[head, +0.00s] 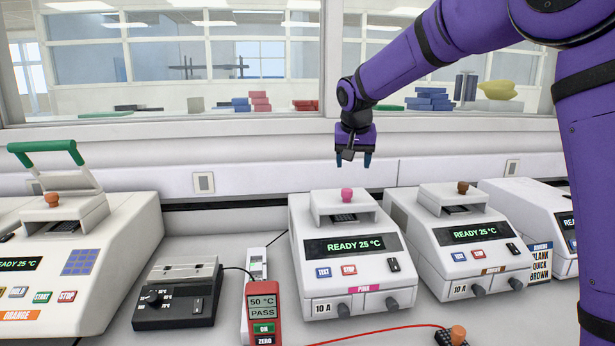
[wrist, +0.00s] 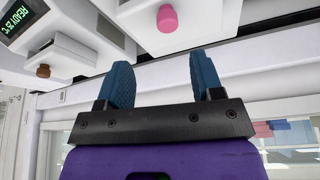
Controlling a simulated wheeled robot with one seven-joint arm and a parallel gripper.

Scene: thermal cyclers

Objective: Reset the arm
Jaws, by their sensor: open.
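My purple arm reaches in from the upper right in the head view. My gripper (head: 354,160) hangs pointing down above and behind the pink-labelled thermal cycler (head: 345,283), apart from it. In the wrist view my gripper (wrist: 165,82) shows two blue fingers spread apart with nothing between them. The pink knob (head: 347,195) on the cycler's lid lies just below and left of the gripper in the head view. The pink knob also shows in the wrist view (wrist: 167,18), beyond the fingers.
Between are a black block heater (head: 175,318) and a red meter (head: 264,312) reading 50 °C PASS. A window wall stands behind the bench.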

